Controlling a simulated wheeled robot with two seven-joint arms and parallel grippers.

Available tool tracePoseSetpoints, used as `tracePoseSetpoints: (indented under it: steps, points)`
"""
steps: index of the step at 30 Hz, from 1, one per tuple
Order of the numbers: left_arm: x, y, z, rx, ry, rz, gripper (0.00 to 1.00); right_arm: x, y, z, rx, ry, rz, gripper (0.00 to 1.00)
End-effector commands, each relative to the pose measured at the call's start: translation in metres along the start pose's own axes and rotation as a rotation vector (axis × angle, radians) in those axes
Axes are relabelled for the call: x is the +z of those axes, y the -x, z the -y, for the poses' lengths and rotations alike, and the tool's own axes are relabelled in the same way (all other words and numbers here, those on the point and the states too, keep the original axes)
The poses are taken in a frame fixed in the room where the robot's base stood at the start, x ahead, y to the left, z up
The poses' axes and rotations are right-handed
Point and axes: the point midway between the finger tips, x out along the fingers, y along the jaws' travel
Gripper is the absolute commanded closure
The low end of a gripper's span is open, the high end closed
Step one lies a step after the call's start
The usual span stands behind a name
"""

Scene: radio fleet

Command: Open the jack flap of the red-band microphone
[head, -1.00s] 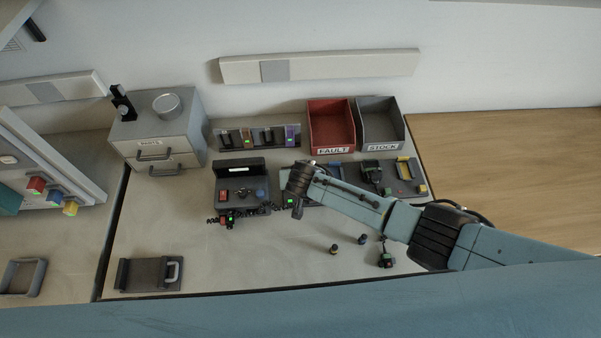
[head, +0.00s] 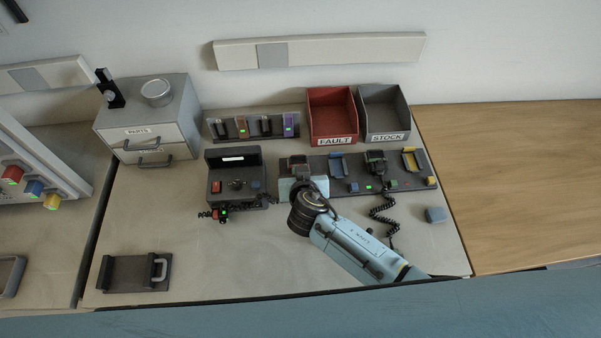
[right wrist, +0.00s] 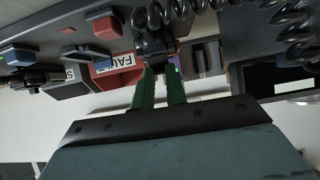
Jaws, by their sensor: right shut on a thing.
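My right gripper (right wrist: 160,90) reaches the left end of the dark cradle rack in the head view, where my wrist hides the jaws. In the right wrist view its two green fingers are shut on a small black part (right wrist: 154,46), with a black coiled cord (right wrist: 180,9) just beyond. I cannot see a red band or the flap on this part. A small red-marked piece (head: 215,213) with a green light and coiled cord sits at the front of the dark console (head: 235,190). My left gripper is not in view.
The red FAULT bin (head: 332,140) and grey STOCK bin (head: 385,137) stand behind the rack (head: 340,167). A parts cabinet (head: 140,140) is at the left. The front-middle bench is clear.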

Motion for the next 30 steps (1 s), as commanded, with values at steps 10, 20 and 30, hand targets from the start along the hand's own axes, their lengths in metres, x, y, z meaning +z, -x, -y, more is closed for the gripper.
tracePoseSetpoints:
  steps: [10, 20, 30]
  points:
    - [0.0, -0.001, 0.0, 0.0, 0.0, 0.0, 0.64, 0.005, 0.0, -0.002, 0.005, 0.001, 0.006, 1.0]
    - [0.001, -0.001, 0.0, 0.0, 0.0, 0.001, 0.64, 0.003, 0.0, -0.001, 0.002, 0.0, 0.002, 0.64]
    - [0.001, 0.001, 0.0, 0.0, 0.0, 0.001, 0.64, 0.002, 0.01, 0.0, 0.001, -0.002, 0.001, 0.64]
